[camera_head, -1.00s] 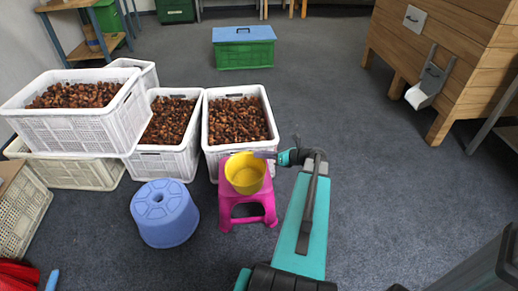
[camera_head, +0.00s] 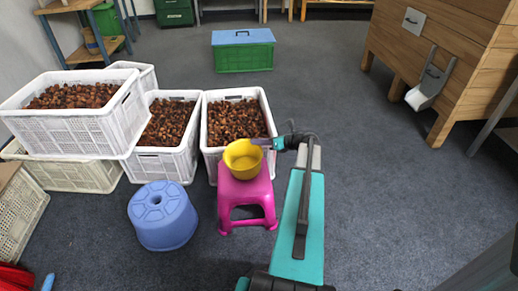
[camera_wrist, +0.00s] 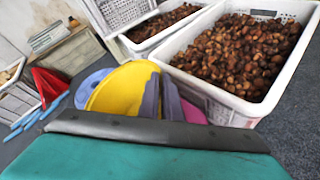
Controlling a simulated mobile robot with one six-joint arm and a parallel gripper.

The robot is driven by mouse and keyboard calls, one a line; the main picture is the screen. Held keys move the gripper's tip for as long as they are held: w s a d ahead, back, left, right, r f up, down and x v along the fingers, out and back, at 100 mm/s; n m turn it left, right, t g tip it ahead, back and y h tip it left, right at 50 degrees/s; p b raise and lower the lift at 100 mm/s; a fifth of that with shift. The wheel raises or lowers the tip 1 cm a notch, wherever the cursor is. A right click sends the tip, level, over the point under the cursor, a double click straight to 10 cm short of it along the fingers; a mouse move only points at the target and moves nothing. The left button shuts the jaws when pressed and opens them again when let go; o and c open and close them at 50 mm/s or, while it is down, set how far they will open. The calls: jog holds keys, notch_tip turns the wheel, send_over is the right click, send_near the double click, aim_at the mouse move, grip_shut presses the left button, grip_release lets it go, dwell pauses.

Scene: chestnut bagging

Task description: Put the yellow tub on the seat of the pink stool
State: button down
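The yellow tub (camera_head: 240,160) is upright at the fingertips of my gripper (camera_head: 268,143), which grips it by the right side of its rim. The wrist view shows the tub (camera_wrist: 118,90) against the purple fingers (camera_wrist: 162,98). In the head view the tub overlaps the far part of the seat of the pink stool (camera_head: 246,192). I cannot tell whether it touches the seat or hangs just above it. The near part of the seat is bare. In the wrist view the stool (camera_wrist: 193,111) is mostly hidden behind the fingers.
White crates of chestnuts (camera_head: 228,158) stand right behind the stool, with more to the left. A blue round stool (camera_head: 163,228) is left of the pink one. A green box with a blue lid (camera_head: 243,56) stands farther back. The floor to the right is clear.

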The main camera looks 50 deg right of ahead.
aim_at(252, 147)
jog(key=shift+f, duration=0.1)
jog(key=shift+f+b, duration=0.9)
jog(key=shift+f, duration=0.8)
jog(key=c, duration=1.9)
grip_release()
jog(key=shift+c, duration=0.2)
jog(key=shift+s+r, duration=0.1)
jog(key=shift+s, duration=0.05)
jog(key=p+v, duration=0.3)
jog(key=v, duration=0.8)
jog(key=shift+s, duration=0.35)
jog(key=shift+w+r, duration=0.1)
